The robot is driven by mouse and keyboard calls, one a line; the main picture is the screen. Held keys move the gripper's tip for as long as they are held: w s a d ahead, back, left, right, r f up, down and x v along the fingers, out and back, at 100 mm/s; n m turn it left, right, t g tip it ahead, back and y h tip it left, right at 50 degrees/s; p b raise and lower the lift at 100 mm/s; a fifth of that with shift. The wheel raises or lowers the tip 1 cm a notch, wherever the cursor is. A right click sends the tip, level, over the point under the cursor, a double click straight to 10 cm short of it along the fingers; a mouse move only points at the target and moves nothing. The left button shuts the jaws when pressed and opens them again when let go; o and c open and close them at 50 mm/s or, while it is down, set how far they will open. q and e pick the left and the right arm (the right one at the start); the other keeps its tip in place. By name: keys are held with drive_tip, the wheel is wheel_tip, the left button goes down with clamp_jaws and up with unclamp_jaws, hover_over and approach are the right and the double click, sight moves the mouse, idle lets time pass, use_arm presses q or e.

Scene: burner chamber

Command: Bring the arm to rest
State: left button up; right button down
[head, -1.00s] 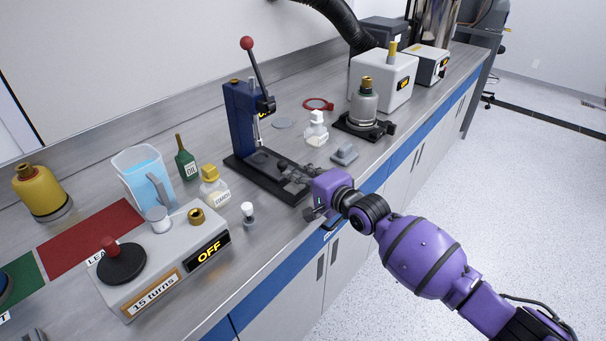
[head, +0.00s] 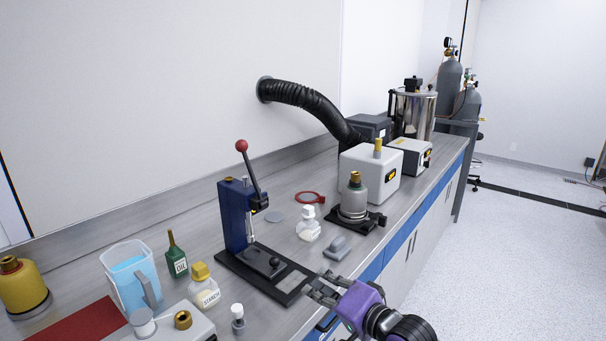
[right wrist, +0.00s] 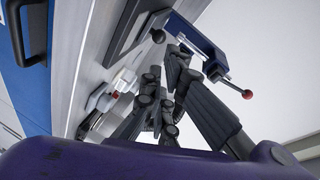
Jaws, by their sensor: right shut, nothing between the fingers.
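My right gripper (head: 322,290) is purple with grey fingers. In the head view it is at the lower middle, at the bench's front edge, just right of the blue press's base. It is shut and empty. In the right wrist view its fingers (right wrist: 165,100) point toward the bench and the press. My right arm comes in from the bottom edge of the head view, and most of it is out of the picture. My left gripper does not show.
The blue press (head: 237,215) with a red-knobbed lever stands on the bench (head: 200,215). A grey weight-like block (head: 337,247) and a white-capped bottle (head: 308,225) are close beyond the gripper. A burner-like vessel (head: 354,200) stands further back. The floor at right is clear.

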drive_tip(key=s+d+f+n+h+p, duration=0.1)
drive_tip(key=s+d+f+n+h, duration=0.25)
drive_tip(key=s+f, duration=0.55)
drive_tip(key=s+d+f+n+h, duration=0.3)
drive_tip(key=s+d+f+n, duration=0.2)
drive_tip(key=s+f, duration=0.4)
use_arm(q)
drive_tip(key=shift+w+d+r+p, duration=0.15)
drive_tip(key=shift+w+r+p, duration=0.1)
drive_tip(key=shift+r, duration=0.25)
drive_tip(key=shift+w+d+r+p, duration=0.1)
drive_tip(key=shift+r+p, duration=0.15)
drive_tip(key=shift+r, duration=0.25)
use_arm(e)
drive_tip(key=s+d+f+g+h, duration=0.1)
drive_tip(key=s+d+f, duration=0.1)
drive_tip(key=s, duration=0.6)
drive_tip(key=s+d+f+m+g+h, duration=0.1)
drive_tip(key=s+d+f, duration=0.1)
drive_tip(key=s+f, duration=0.3)
drive_tip(key=s+d+f+m+g+h, duration=0.1)
drive_tip(key=s+d+f, duration=0.2)
drive_tip(key=s, duration=0.8)
drive_tip(key=shift+s+f+g, duration=0.2)
drive_tip(key=shift+f+g, duration=0.2)
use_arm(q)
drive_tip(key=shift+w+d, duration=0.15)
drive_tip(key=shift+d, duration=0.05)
use_arm(e)
drive_tip(key=shift+m, duration=0.25)
